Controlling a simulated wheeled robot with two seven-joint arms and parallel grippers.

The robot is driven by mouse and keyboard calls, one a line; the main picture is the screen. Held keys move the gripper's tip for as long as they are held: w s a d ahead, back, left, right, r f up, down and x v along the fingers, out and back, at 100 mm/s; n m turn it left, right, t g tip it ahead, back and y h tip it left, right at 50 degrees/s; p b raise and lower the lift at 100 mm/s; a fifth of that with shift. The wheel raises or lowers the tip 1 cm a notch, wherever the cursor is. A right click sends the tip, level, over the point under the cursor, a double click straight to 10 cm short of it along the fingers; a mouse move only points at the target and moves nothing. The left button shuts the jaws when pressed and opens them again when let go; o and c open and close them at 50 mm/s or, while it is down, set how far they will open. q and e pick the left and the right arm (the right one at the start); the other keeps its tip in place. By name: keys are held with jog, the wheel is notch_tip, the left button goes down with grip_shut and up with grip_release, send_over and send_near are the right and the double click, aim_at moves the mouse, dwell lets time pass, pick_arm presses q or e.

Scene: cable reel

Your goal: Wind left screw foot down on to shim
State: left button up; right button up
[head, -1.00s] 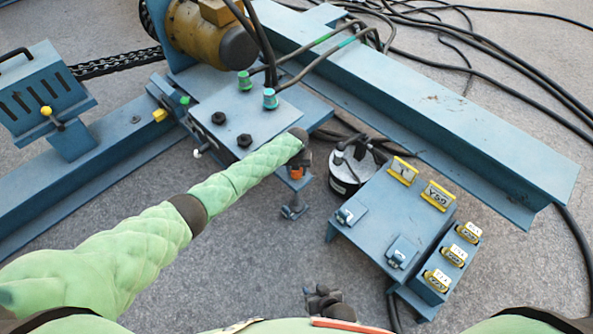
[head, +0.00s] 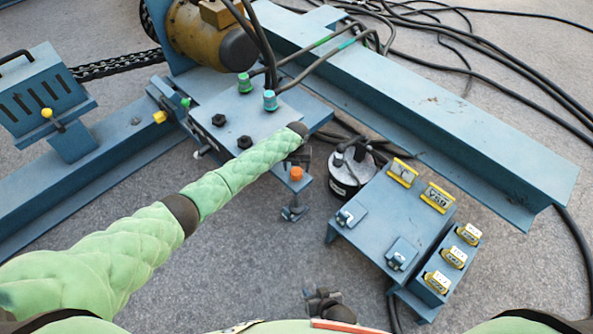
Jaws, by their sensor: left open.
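The left screw foot has an orange head (head: 296,173) on top of a blue lug at the plate's near corner, and a grey foot pad (head: 294,213) low down by the floor. I cannot make out a shim under the pad. My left gripper (head: 303,160) is open just behind and above the orange head, partly hidden by its own wrist. It seems clear of the head. My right gripper (head: 325,303) is at the bottom centre, dark and small, well apart from the foot; its jaws are not clear.
A blue bench (head: 385,215) with yellow-labelled blocks and a side rack (head: 436,284) stands to the right. Blue beams and the motor (head: 210,35) lie beyond. Floor left of the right gripper is clear.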

aim_at(296, 171)
pick_arm(q)
notch_tip(296, 171, up, 3)
jog(key=shift+r, duration=0.5)
pick_arm(e)
jog(key=shift+w+r, duration=0.15)
jog(key=shift+r, duration=0.2)
